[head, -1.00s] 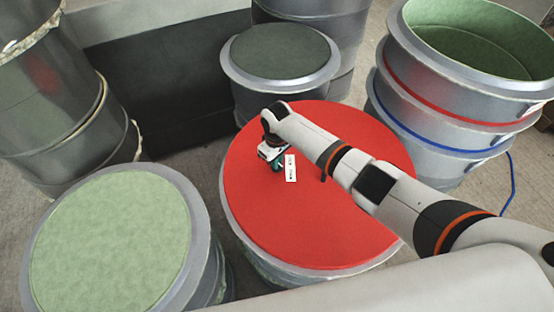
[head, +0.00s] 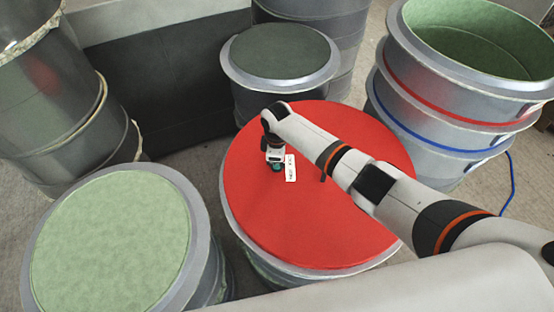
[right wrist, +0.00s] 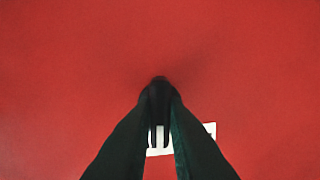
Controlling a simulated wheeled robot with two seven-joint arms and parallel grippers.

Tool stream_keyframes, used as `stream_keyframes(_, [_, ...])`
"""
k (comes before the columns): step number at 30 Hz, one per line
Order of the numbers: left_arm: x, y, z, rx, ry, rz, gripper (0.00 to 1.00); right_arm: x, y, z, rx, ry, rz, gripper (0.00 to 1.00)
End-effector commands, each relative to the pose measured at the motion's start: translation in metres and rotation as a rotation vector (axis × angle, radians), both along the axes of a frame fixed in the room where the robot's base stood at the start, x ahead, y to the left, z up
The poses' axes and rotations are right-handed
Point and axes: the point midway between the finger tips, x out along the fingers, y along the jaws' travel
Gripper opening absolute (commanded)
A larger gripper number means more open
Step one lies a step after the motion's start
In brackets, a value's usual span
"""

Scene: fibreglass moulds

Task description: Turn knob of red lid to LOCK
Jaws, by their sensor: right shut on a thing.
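The red lid (head: 300,220) lies on top of a round metal mould in the middle of the head view, and its red surface fills the right wrist view (right wrist: 70,60). A white label (head: 290,168) with dark marks is on the lid beside my right gripper (head: 276,167). In the right wrist view the gripper's dark fingers (right wrist: 160,100) are shut on the dark knob (right wrist: 159,84), and they partly cover the label (right wrist: 209,129). The knob's pointing direction is too hidden to read. My left gripper is not in view.
A mould with a pale green top (head: 110,240) stands at the lower left. A dark green-topped mould (head: 280,50) is behind the red lid. Stacked metal rings with red and blue bands (head: 440,120) stand at the right. A small dark part (head: 323,174) stands on the lid near my arm.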

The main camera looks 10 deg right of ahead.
Motion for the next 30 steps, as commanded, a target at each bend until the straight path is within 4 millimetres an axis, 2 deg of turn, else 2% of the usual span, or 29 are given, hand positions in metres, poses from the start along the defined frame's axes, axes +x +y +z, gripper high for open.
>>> stream_keyframes(18, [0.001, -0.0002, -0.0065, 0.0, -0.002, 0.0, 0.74, 0.0001, -0.0001, -0.0008, 0.0, 0.0, 0.572, 0.0])
stream_keyframes(30, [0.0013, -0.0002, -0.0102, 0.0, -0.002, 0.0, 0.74, -0.0001, 0.0003, -0.0006, 0.0, 0.0, 0.806, 0.0])
